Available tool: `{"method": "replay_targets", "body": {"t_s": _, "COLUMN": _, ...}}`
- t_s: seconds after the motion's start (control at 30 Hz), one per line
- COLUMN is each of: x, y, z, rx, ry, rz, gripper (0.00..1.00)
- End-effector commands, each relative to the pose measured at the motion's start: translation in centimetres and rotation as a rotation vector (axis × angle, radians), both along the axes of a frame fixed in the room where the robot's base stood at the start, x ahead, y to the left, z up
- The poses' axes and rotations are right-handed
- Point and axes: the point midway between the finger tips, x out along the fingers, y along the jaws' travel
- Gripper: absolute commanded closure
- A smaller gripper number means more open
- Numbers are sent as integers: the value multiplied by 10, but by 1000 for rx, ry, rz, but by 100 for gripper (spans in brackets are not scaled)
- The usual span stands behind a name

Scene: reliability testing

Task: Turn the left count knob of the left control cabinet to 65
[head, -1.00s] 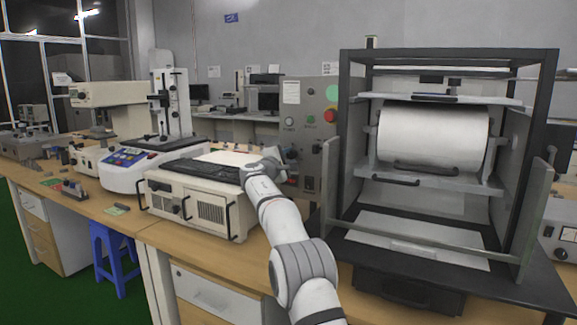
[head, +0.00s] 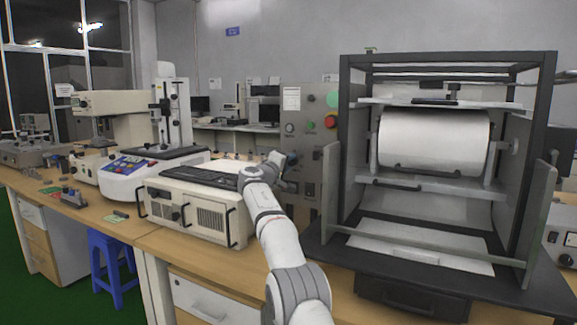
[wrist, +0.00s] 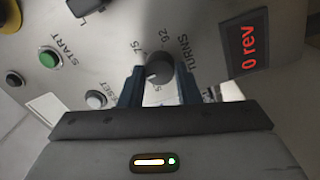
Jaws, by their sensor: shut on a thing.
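The left control cabinet (head: 306,172) is a grey upright panel left of the black-framed drum machine in the head view. In the wrist view its dark round knob (wrist: 159,69) sits by the word TURNS, with scale numbers such as 75 around it; the pointer's exact setting is not readable. A red display (wrist: 249,57) reads 0 rev. My gripper (wrist: 159,82) is shut on the knob, one blue-grey finger on each side. In the head view my gripper (head: 286,171) is at the cabinet's lower left, and the knob is hidden there.
In the wrist view a green START button (wrist: 48,58) and a pale RESET button (wrist: 96,99) are left of the knob. The drum machine (head: 433,139) is close on the right.

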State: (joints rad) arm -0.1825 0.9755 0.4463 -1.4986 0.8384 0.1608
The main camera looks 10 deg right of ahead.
Motion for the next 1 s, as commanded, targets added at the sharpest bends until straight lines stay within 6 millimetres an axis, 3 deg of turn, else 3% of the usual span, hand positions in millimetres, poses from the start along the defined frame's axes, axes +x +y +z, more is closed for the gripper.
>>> {"method": "replay_targets", "body": {"t_s": 0.43, "x": 1, "y": -1, "z": -5, "rx": 11, "ry": 2, "rz": -4, "gripper": 93}}
{"method": "replay_targets", "body": {"t_s": 0.47, "x": 1, "y": -1, "z": -5, "rx": 11, "ry": 2, "rz": -4, "gripper": 70}}
{"method": "replay_targets", "body": {"t_s": 0.7, "x": 0, "y": 0, "z": -3, "rx": 9, "ry": -2, "rz": -2, "gripper": 50}}
{"method": "replay_targets", "body": {"t_s": 1.0, "x": -1, "y": 1, "z": -2, "rx": 7, "ry": -4, "rz": -1, "gripper": 49}}
